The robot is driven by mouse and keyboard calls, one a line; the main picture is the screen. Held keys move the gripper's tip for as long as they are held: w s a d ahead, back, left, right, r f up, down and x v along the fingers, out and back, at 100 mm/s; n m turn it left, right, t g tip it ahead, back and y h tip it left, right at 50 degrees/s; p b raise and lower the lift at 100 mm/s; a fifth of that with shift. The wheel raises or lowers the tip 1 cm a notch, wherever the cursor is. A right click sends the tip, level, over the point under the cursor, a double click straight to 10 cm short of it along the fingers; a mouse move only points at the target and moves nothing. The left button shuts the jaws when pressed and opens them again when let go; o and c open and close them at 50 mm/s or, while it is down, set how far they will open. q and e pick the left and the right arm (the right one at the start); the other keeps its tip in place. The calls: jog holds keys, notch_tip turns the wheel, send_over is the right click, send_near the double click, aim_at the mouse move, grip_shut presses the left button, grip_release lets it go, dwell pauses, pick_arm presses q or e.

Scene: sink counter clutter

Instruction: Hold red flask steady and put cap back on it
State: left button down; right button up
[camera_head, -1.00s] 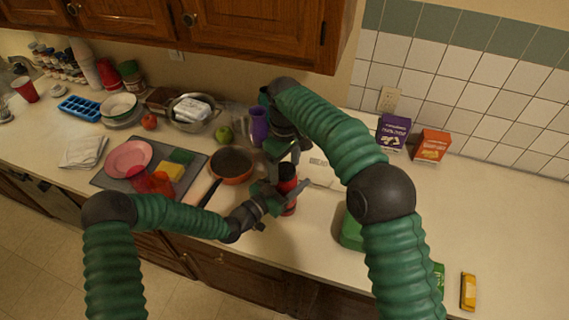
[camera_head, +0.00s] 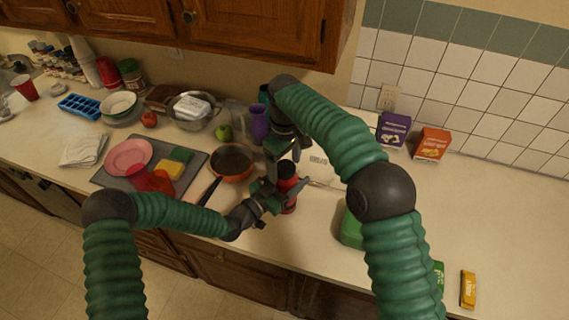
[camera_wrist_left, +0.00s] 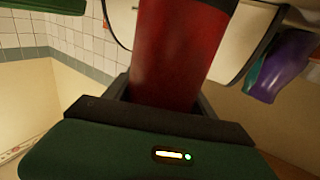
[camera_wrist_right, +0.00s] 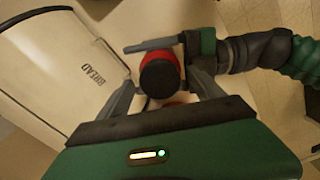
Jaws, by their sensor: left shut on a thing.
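The red flask (camera_head: 289,186) stands upright near the counter's front edge, with a dark top. My left gripper (camera_head: 283,190) is shut on its body from the left. In the left wrist view the red body (camera_wrist_left: 180,55) fills the space between the fingers, with a black band above. My right gripper (camera_wrist_right: 162,88) hangs above the flask, fingers spread, pointing down. Between them the right wrist view shows a round black top (camera_wrist_right: 160,79) with a red rim; the fingers look apart from it. I cannot tell whether this is the cap. No separate cap is visible.
A white bread box (camera_wrist_right: 60,75) stands behind the flask. An orange pan (camera_head: 232,164) is just left of it, its handle toward the front. A purple cup (camera_head: 258,123) stands behind. A green item (camera_head: 351,230) lies right, partly behind my right arm. The right counter is mostly clear.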

notch_tip(320, 180, up, 7)
jog(key=shift+a+r, duration=0.1)
jog(key=shift+r, duration=0.1)
pick_arm(q)
jog(key=shift+c, duration=1.1)
grip_release()
pick_arm(e)
jog(key=shift+w, duration=0.1)
notch_tip(320, 180, down, 4)
jog(key=b, duration=0.3)
jog(key=shift+r+b, duration=0.2)
jog(key=shift+b, duration=0.1)
pick_arm(q)
jog(key=v, duration=1.7)
jog(key=shift+w, duration=0.1)
jog(key=shift+a, duration=0.1)
pick_arm(e)
jog(key=shift+f, duration=0.1)
